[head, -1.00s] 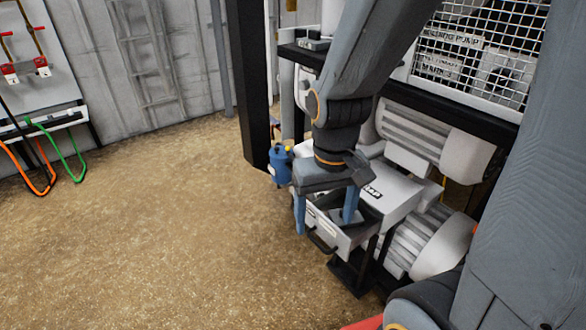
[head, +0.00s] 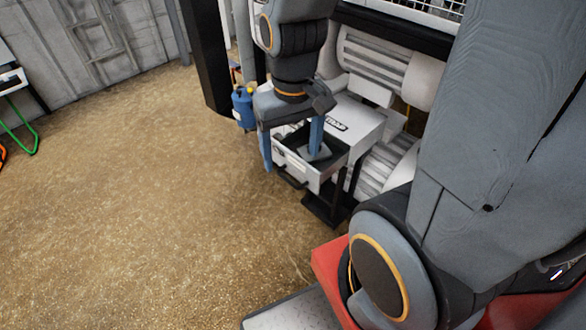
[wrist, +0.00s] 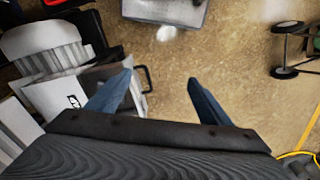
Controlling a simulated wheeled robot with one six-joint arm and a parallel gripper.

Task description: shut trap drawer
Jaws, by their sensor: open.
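The trap drawer (head: 301,170) is pulled out of the front of the white trap box (head: 357,118). It has a pale front with a black bar handle (head: 291,181), and a grey piece shows inside. My gripper (head: 291,152) is open and empty, pointing down at the drawer. In the head view one blue finger is left of the drawer's front and the other overlaps its open interior; I cannot tell whether it touches. In the wrist view my gripper (wrist: 160,82) has its left finger beside the drawer and its right finger over bare floor. The handle (wrist: 147,79) shows between them.
A blue canister (head: 243,107) stands left of the trap box, by a black post (head: 203,55). A ribbed pump body (head: 388,165) is right of the drawer. A wheeled black frame (wrist: 285,55) stands at right in the wrist view. The brown floor to the left is clear.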

